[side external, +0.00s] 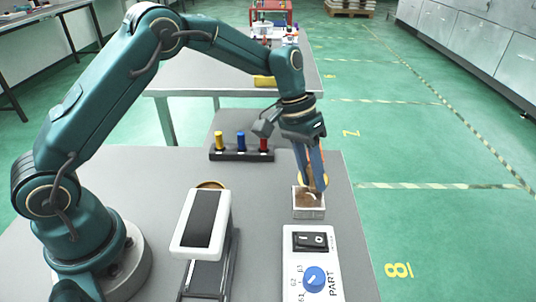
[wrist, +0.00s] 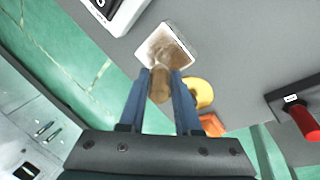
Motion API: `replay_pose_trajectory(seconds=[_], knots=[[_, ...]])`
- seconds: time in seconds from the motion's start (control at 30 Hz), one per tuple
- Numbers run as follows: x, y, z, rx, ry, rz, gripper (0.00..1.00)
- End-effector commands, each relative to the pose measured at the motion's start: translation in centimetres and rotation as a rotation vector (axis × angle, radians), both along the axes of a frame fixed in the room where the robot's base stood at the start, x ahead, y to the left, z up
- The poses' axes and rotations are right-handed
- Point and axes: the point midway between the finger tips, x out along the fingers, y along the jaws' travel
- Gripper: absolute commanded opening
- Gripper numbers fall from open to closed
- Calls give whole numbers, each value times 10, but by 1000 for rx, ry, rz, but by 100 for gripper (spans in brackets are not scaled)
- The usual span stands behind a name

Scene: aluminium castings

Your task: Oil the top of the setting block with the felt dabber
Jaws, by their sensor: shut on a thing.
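The setting block (side external: 309,213) is a small pale block near the table's right edge, with a patchy brown top. In the wrist view the block (wrist: 182,38) lies just beyond my fingertips, its top smeared brown inside a pale border. My gripper (side external: 314,186) points down over the block. In the wrist view my gripper (wrist: 159,76) has its two blue fingers closed on a tan, rounded dabber (wrist: 160,88). The dabber's end overlaps the block's near edge in that view. Whether it touches the top is hard to tell.
A switch panel (side external: 322,262) with a blue knob stands in front of the block. A white device with a black top (side external: 203,219) is left. A rack (side external: 227,155) with yellow, blue and red pieces stands behind. A yellow round thing (wrist: 202,93) lies beside the fingers.

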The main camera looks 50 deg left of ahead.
Motion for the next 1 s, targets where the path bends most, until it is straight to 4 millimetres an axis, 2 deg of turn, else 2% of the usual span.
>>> replay_pose_trajectory(seconds=[0.53,0.6,0.67,1.0], knots=[[-37,-36,0,-1,3,-3,0],[-35,-36,6,-2,-2,-1,0],[-34,-35,21,-1,-6,0,0],[-34,-35,50,0,-3,0,0]])
